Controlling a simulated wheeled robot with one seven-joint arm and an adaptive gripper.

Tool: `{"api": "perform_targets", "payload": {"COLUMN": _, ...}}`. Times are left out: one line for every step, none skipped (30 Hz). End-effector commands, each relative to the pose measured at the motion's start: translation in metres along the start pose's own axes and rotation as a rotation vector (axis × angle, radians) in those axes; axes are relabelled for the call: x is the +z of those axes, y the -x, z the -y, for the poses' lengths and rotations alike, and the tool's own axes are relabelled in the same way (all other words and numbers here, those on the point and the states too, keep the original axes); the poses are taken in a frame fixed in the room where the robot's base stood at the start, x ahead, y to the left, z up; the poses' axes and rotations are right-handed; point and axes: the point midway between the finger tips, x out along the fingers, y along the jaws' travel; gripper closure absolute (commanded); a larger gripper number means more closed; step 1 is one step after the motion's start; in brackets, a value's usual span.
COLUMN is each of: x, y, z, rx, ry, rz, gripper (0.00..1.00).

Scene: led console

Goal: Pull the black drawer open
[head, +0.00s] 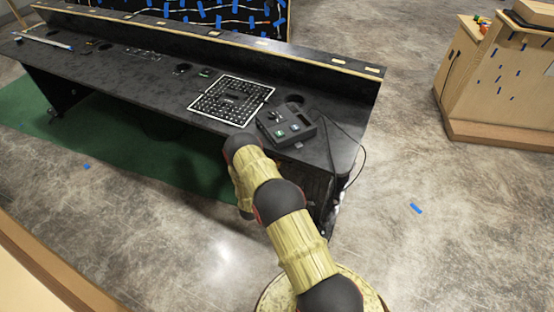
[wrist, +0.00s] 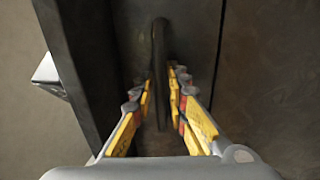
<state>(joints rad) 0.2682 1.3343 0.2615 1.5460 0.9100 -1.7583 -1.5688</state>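The black drawer front (wrist: 190,35) fills the middle of the wrist view as a dark flat panel. A dark bar handle (wrist: 160,45) stands out from it and runs up and down in the picture. My gripper (wrist: 160,85) has its yellow-padded fingers on either side of this handle, very near it. I cannot tell whether the pads press on it. In the head view my arm hides the gripper and the handle, and only part of the dark unit under the desk (head: 316,190) shows. The drawer appears closed, though its edges are hard to see.
The black desk (head: 150,75) holds a white-bordered grid panel (head: 231,99) and a black control box (head: 287,124) near my arm. A cable hangs off its right end. A wooden cabinet (head: 495,90) stands at the right. The floor between is clear except for small blue pieces.

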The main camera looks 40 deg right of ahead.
Motion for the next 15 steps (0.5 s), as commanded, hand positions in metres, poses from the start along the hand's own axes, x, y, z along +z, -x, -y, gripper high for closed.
{"api": "perform_targets", "payload": {"x": 0.0000, "y": 0.0001, "z": 0.0000, "rx": 0.000, "ry": 0.000, "rz": 0.000, "gripper": 0.85}}
{"api": "perform_targets", "payload": {"x": 0.0000, "y": 0.0001, "z": 0.0000, "rx": 0.000, "ry": 0.000, "rz": 0.000, "gripper": 0.87}}
{"api": "perform_targets", "payload": {"x": 0.0001, "y": 0.0002, "z": 0.0000, "rx": 0.000, "ry": 0.000, "rz": 0.000, "gripper": 0.89}}
{"api": "perform_targets", "payload": {"x": 0.0001, "y": 0.0002, "z": 0.0000, "rx": 0.000, "ry": 0.000, "rz": 0.000, "gripper": 0.91}}
{"api": "perform_targets", "payload": {"x": 0.0001, "y": 0.0002, "z": 0.0000, "rx": 0.000, "ry": 0.000, "rz": 0.000, "gripper": 0.93}}
{"api": "perform_targets", "payload": {"x": 0.0001, "y": 0.0002, "z": 0.0001, "rx": 0.000, "ry": 0.000, "rz": 0.000, "gripper": 0.95}}
{"api": "perform_targets", "payload": {"x": 0.0001, "y": 0.0002, "z": 0.0001, "rx": 0.000, "ry": 0.000, "rz": 0.000, "gripper": 0.97}}
{"api": "perform_targets", "payload": {"x": 0.0001, "y": 0.0002, "z": 0.0001, "rx": 0.000, "ry": 0.000, "rz": 0.000, "gripper": 0.98}}
{"api": "perform_targets", "payload": {"x": 0.0002, "y": 0.0003, "z": 0.0002, "rx": 0.000, "ry": 0.000, "rz": 0.000, "gripper": 1.00}}
{"api": "perform_targets", "payload": {"x": 0.0002, "y": 0.0003, "z": 0.0002, "rx": 0.000, "ry": 0.000, "rz": 0.000, "gripper": 1.00}}
{"api": "perform_targets", "payload": {"x": 0.0002, "y": 0.0003, "z": 0.0002, "rx": 0.000, "ry": 0.000, "rz": 0.000, "gripper": 1.00}}
{"api": "perform_targets", "payload": {"x": 0.0002, "y": 0.0003, "z": 0.0003, "rx": -0.001, "ry": 0.000, "rz": 0.000, "gripper": 1.00}}
{"api": "perform_targets", "payload": {"x": 0.0002, "y": 0.0004, "z": 0.0003, "rx": -0.001, "ry": 0.000, "rz": 0.000, "gripper": 1.00}}
{"api": "perform_targets", "payload": {"x": 0.0002, "y": 0.0004, "z": 0.0003, "rx": -0.001, "ry": 0.000, "rz": 0.000, "gripper": 1.00}}
{"api": "perform_targets", "payload": {"x": 0.0003, "y": 0.0004, "z": 0.0004, "rx": -0.001, "ry": 0.000, "rz": 0.000, "gripper": 1.00}}
